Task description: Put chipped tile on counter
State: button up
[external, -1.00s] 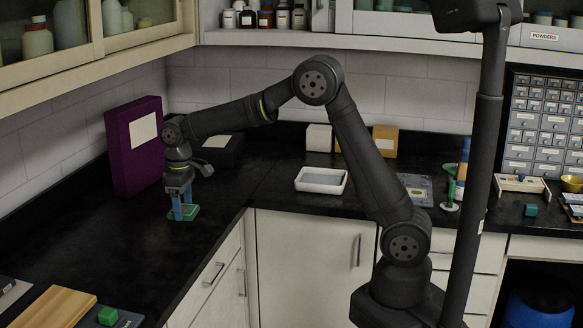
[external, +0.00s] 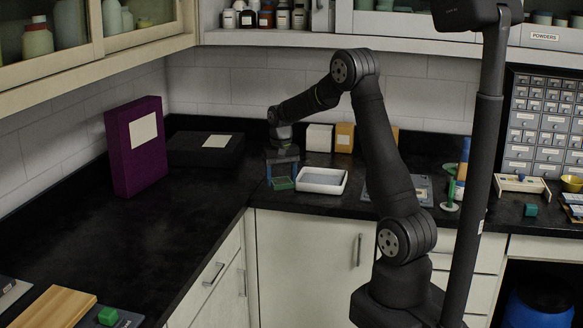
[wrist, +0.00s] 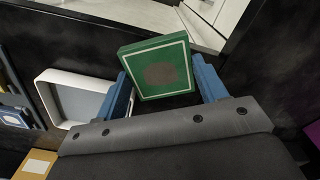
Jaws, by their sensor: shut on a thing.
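The chipped tile appears to be the green square tile (wrist: 158,68) with a pale border line and a dark brownish patch on its face. My gripper (wrist: 162,88) is shut on it, with a blue finger at each side. In the external view the green tile (external: 282,184) is at my gripper (external: 283,170), just left of the white tray. I cannot tell whether the tile touches the black counter (external: 190,235) or hangs slightly above it.
The white tray (external: 320,180) is close to the right of my gripper. A purple box file (external: 135,165) and a flat black box (external: 205,150) stand to the left. White and tan boxes (external: 345,138) stand behind. The left counter has much free room.

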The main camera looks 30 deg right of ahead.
jog(key=shift+d+f+m, duration=0.1)
jog(key=shift+d+m, duration=0.2)
jog(key=shift+d, duration=0.6)
jog(key=shift+d, duration=0.35)
jog(key=shift+m, duration=0.7)
jog(key=d, duration=0.3)
jog(key=d+r, duration=0.1)
jog(key=d, duration=0.7)
jog(key=shift+w+d+r, duration=0.15)
jog(key=shift+r, duration=0.1)
jog(key=s+d+r+m, duration=0.15)
jog(key=s+d, duration=0.35)
jog(key=d, duration=0.6)
jog(key=s+d+r+m, duration=0.15)
jog(key=s+d, duration=0.35)
jog(key=d, duration=0.7)
jog(key=s+d+r+m, duration=0.15)
jog(key=s+d, duration=0.35)
jog(key=d, duration=0.6)
jog(key=f, duration=0.9)
jog(key=shift+s+d+f, duration=0.1)
jog(key=shift+s+f, duration=0.1)
jog(key=shift+f, duration=0.05)
